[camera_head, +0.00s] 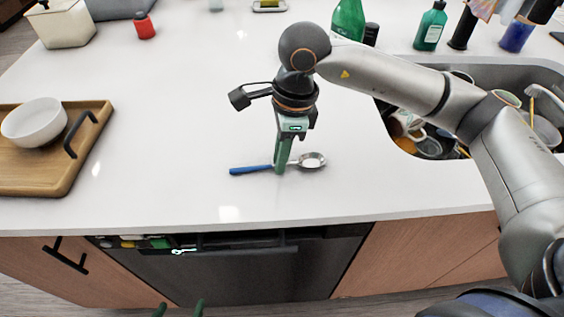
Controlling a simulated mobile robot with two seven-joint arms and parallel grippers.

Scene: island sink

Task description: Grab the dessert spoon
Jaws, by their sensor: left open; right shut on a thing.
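The dessert spoon (312,161) lies on the white countertop near its front edge. Its blue handle points left and its metal bowl points right. My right gripper (281,168) reaches straight down from above, with its green fingers shut on the spoon at its middle, hiding that part. The spoon appears level and at or very close to the counter surface. Only the two green fingertips of my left gripper (179,308) show at the bottom edge of the view. They are apart and empty, in front of the counter and well away from the spoon.
A wooden tray (62,180) with a white bowl (35,122) stands at the left. The sink (480,76) full of dishes is at the right. Bottles, including a green one (430,28), stand at the back. The counter around the spoon is clear.

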